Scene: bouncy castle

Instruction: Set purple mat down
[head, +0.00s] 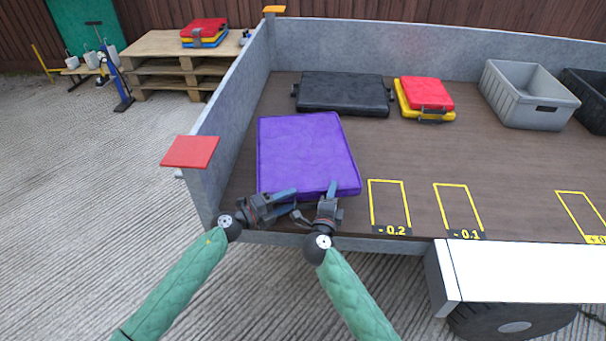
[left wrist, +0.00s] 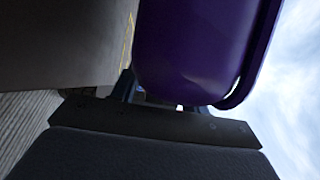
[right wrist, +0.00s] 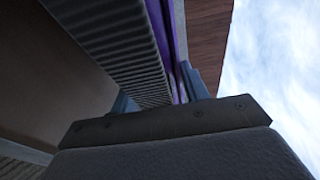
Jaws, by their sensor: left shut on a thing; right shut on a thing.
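The purple mat (head: 305,150) is at the near left of the trailer bed in the head view. Its near edge is toward me. My left gripper (head: 287,196) is shut on the mat's near edge at the left part. My right gripper (head: 332,192) is shut on the near edge further right. In the left wrist view the mat (left wrist: 195,50) fills the upper middle, between the fingers. In the right wrist view a thin purple strip of the mat (right wrist: 177,40) shows beside a ribbed grey surface. Whether the mat rests fully on the bed cannot be told.
The trailer bed (head: 410,150) has yellow marked frames, including "-0.2" (head: 389,208) and "-0.1" (head: 458,208), right of the mat. A black case (head: 343,93), red and yellow mats (head: 427,95) and a grey crate (head: 527,95) stand behind. The side wall (head: 238,120) is close left.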

